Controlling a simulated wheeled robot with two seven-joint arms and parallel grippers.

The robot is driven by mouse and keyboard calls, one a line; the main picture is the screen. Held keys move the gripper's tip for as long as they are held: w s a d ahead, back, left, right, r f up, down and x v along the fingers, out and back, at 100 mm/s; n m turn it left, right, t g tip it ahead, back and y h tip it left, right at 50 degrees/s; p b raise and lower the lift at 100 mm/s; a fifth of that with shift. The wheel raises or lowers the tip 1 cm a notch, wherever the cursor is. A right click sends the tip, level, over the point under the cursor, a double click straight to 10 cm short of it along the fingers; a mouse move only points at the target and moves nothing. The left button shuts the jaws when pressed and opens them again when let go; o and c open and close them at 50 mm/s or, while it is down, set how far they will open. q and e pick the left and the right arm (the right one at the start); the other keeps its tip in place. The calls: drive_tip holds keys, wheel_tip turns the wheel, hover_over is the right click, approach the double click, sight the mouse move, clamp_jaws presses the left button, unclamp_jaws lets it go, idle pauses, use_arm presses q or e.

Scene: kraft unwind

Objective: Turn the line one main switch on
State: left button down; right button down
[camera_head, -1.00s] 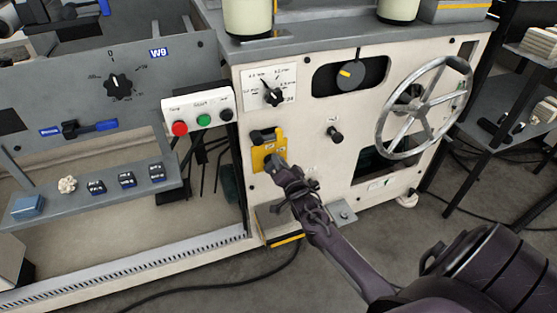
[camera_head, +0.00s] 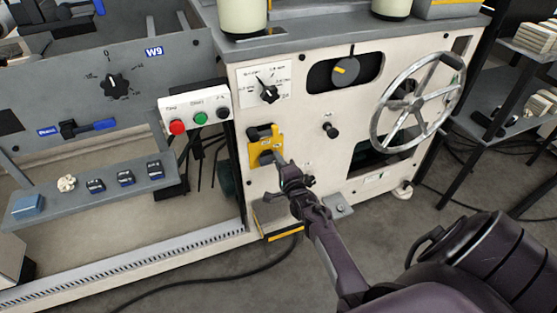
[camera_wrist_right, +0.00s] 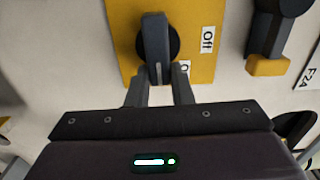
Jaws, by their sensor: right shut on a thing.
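The rotary switch has a dark grey handle (camera_wrist_right: 157,42) on a black round base, on a yellow plate (camera_wrist_right: 198,66). The yellow plate also shows in the head view (camera_head: 254,159), on the cream machine front. An "Off" label (camera_wrist_right: 208,40) is right of the handle in the wrist view. Another label starting with "O" is partly hidden by a finger, near the handle's white-marked end. My right gripper (camera_wrist_right: 158,84) is shut on the handle, one finger on each side; in the head view it is at the plate (camera_head: 274,160). My left gripper is out of view.
A black-knobbed selector (camera_head: 270,94) is above the plate, and a button box (camera_head: 196,116) is left of it. A handwheel (camera_head: 418,100) stands out on the right. A dark block with a yellow end (camera_wrist_right: 266,42) is close beside the plate in the wrist view.

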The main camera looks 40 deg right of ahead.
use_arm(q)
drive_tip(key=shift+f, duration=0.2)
use_arm(e)
drive_tip(key=shift+f+m, duration=0.15)
drive_tip(key=shift+m, duration=0.15)
drive_tip(key=c, duration=1.3)
unclamp_jaws()
drive_tip(key=shift+s, duration=0.1)
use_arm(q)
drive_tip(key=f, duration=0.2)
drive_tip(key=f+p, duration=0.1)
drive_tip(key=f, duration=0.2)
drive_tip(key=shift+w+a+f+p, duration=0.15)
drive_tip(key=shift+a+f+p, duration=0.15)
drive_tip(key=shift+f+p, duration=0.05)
use_arm(e)
drive_tip(key=v, duration=0.7)
drive_tip(key=shift+s+a, duration=0.1)
drive_tip(key=shift+s, duration=0.2)
